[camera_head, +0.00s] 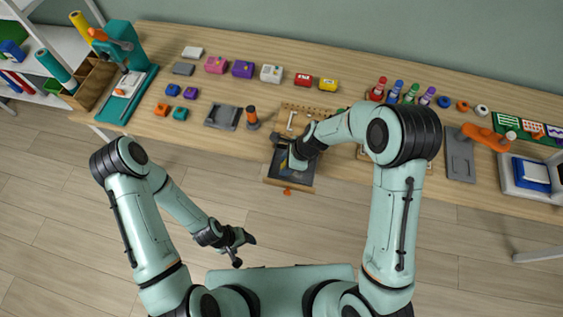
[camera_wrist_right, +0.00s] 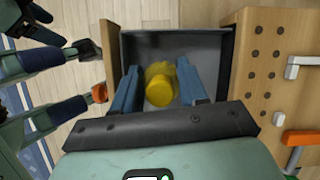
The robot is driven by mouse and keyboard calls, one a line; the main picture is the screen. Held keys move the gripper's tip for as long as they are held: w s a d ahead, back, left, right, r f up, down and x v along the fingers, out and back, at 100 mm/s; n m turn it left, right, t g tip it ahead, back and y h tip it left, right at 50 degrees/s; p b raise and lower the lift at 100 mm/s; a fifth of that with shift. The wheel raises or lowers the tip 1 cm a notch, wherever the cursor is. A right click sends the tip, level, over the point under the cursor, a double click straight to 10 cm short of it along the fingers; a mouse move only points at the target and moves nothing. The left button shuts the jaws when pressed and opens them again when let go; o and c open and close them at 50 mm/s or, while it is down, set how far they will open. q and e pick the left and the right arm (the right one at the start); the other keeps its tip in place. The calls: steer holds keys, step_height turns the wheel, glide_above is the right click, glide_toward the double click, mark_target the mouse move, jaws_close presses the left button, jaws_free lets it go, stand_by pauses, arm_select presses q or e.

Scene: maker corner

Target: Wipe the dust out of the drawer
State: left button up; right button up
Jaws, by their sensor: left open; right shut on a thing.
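The drawer (camera_head: 272,181) is pulled out at the front of the workbench, with an orange knob on its wooden front. It also shows in the right wrist view (camera_wrist_right: 108,42), with a grey floor inside. My right gripper (camera_head: 298,160) reaches down into the drawer; in the right wrist view its blue fingers (camera_wrist_right: 159,88) are shut on a yellow wiper (camera_wrist_right: 160,90) with a round top. The wiper's underside is hidden, so I cannot tell whether it touches the floor. I cannot make out dust clearly. My left gripper (camera_head: 246,252) is open and empty, away from the bench.
A wooden pegboard (camera_head: 318,112) lies behind the drawer. Grey trays (camera_head: 222,118), colored boxes (camera_head: 243,69) and bottles (camera_head: 395,90) stand along the bench. A green press (camera_head: 122,45) is at the left and an orange lamp-like arm (camera_head: 484,136) at the right. The floor before the bench is clear.

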steer(key=shift+s+d+f, duration=0.15)
steer(key=shift+d, duration=0.7)
steer(key=shift+s+d+b, duration=0.2)
steer(key=shift+s+d, duration=0.05)
steer(key=shift+d, duration=0.55)
steer(key=shift+s+d+b, duration=0.15)
steer(key=shift+s+d, duration=0.1)
steer(key=shift+d, duration=0.5)
steer(key=shift+s+d+b, duration=0.2)
steer(key=shift+s+d, duration=0.05)
steer(key=shift+d, duration=0.55)
arm_select(q)
steer(key=shift+s+f, duration=0.7)
steer(key=shift+f, duration=0.05)
arm_select(e)
steer(key=r, duration=0.1)
steer(key=r+p, duration=0.1)
steer(key=r, duration=0.1)
steer(key=r+p, duration=0.1)
steer(key=shift+w+r, duration=0.15)
steer(key=shift+w, duration=0.15)
arm_select(q)
steer(key=w+r+p, duration=0.1)
steer(key=w+r, duration=0.3)
steer(key=shift+w, duration=0.2)
arm_select(e)
steer(key=shift+s+r, duration=0.2)
steer(key=shift+r, duration=0.65)
steer(key=shift+r, duration=0.1)
